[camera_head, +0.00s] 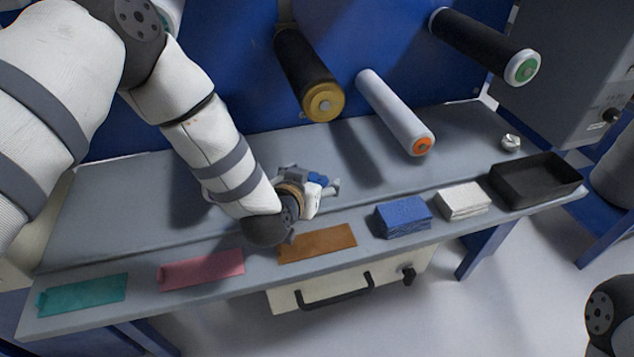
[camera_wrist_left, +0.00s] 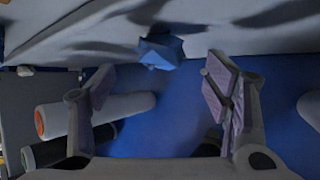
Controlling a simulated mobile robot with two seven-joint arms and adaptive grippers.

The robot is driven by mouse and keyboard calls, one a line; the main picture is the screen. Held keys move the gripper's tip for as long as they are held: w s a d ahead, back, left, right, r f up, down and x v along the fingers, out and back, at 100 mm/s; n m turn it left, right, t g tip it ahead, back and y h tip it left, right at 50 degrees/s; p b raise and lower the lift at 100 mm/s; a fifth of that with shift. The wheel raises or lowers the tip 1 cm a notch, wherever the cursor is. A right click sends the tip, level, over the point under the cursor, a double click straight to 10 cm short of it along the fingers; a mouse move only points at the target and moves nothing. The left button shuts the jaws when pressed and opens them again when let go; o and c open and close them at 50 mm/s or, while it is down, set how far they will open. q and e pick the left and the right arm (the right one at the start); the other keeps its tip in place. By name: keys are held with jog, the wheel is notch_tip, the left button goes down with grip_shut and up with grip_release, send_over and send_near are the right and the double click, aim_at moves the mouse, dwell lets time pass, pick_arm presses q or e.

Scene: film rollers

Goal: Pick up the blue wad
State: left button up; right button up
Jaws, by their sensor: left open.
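The blue wad (camera_wrist_left: 160,50) is a small crumpled lump on the grey shelf, seen in the left wrist view ahead of my left gripper and between the lines of its two fingers. In the head view a bit of its blue (camera_head: 318,178) shows just behind my left gripper (camera_head: 325,190), which hides part of it. My left gripper also shows in the left wrist view (camera_wrist_left: 160,80), its fingers spread wide with nothing between the pads. The wad looks apart from both fingers. My right gripper is out of view.
A white crumpled ball (camera_head: 511,142) lies at the shelf's right. Rollers with orange (camera_head: 395,112), yellow (camera_head: 308,75) and green (camera_head: 485,45) ends jut out above. Along the front edge lie a blue cloth stack (camera_head: 403,217), white stack (camera_head: 463,201), black tray (camera_head: 500,191) and coloured flat pieces.

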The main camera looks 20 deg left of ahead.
aim_at(313, 180)
pick_arm(q)
jog(key=x, duration=0.3)
jog(key=shift+w+f, duration=0.1)
jog(key=shift+f, duration=0.1)
jog(key=c, duration=1)
